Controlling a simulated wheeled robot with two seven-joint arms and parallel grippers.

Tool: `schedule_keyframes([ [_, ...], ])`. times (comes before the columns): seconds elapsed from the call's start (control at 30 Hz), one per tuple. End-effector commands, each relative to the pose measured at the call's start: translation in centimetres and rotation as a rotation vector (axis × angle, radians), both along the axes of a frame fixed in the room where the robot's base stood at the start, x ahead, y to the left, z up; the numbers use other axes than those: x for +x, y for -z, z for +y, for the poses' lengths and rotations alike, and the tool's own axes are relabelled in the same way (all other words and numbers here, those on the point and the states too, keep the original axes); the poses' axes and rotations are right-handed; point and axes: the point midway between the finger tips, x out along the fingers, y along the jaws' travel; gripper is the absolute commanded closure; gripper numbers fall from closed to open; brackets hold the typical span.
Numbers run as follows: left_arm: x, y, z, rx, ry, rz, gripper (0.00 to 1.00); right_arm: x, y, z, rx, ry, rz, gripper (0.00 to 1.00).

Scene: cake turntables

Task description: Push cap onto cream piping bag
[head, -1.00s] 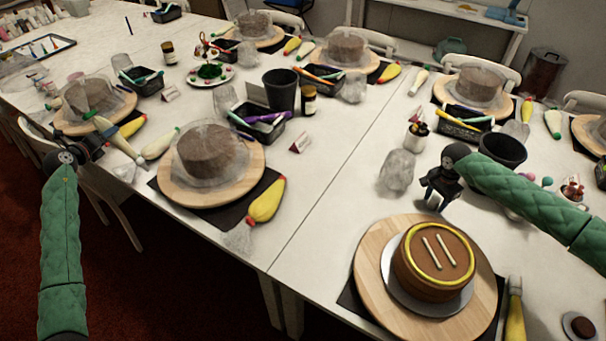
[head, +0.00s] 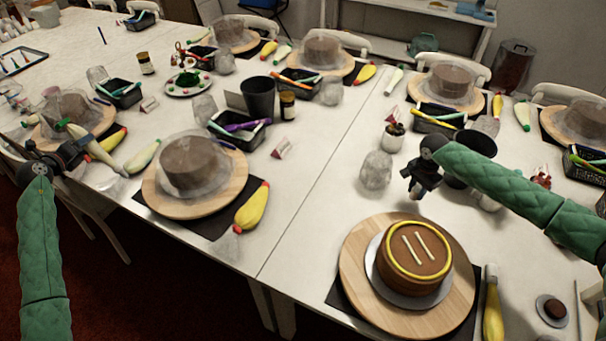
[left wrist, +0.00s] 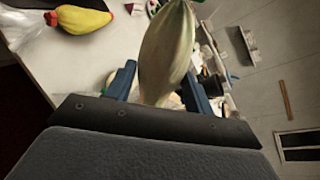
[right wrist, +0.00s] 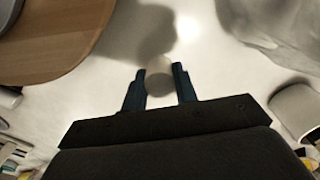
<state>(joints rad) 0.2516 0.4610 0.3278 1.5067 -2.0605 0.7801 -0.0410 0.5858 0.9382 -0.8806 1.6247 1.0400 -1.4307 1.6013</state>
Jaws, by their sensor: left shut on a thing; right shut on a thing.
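My left gripper (head: 80,149) is shut on a cream piping bag (head: 98,150), held over the left table edge. In the left wrist view, the pale greenish bag (left wrist: 167,50) stands up between the blue fingers (left wrist: 160,88). Its far end is cut off there. My right gripper (head: 419,184) is above the table behind the decorated cake. In the right wrist view, its fingers (right wrist: 158,82) are shut on a small whitish rounded piece (right wrist: 158,77), which looks like the cap. The cap and bag are far apart.
A brown cake with a yellow ring (head: 414,255) stands on a round wooden board (head: 357,278) at the front right. A clear crumpled cup (head: 376,170) is left of my right gripper. A covered cake (head: 190,165) and a yellow bag (head: 252,207) are between the arms.

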Motion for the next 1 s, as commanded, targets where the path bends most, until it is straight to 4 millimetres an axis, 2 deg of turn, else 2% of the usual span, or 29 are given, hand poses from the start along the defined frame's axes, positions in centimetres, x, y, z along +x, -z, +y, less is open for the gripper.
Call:
schedule_keyframes([
  [0.03, 0.0, -1.1, 0.0, 0.0, -0.001, -0.001, 0.56, 0.0, -0.9, 0.0, 0.001, 0.0, 0.0, 0.88],
  [1.0, 0.0, -10.4, 0.0, 0.0, -0.001, -0.001, 0.56, 0.0, -9.9, 0.0, 0.0, 0.001, 0.0, 0.88],
])
